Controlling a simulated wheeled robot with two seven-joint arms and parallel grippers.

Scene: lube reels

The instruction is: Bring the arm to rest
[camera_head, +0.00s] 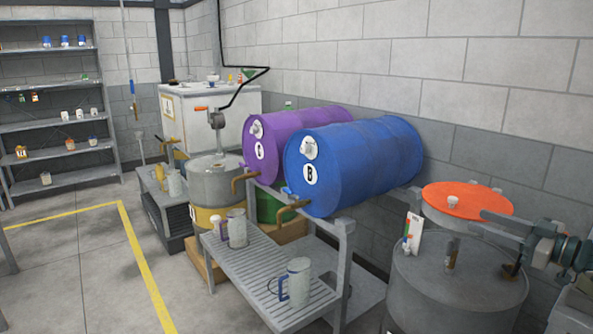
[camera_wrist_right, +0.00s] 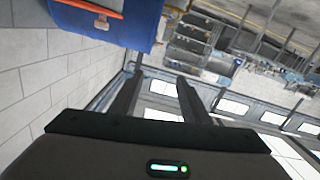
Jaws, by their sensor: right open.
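My right gripper (camera_head: 482,224) comes in from the right edge of the head view, above the grey drum (camera_head: 450,295) and overlapping the right edge of the orange disc (camera_head: 450,203). Its two fingers stand apart in the wrist view (camera_wrist_right: 158,95), with nothing between them. I cannot tell from the head view how far it is above the drum. My left gripper is not in view.
A blue barrel (camera_head: 365,160) and a purple barrel (camera_head: 290,135) lie on a rack beside the wall. A jug (camera_head: 297,282) stands on the slatted bench (camera_head: 245,270). Floor at left is clear.

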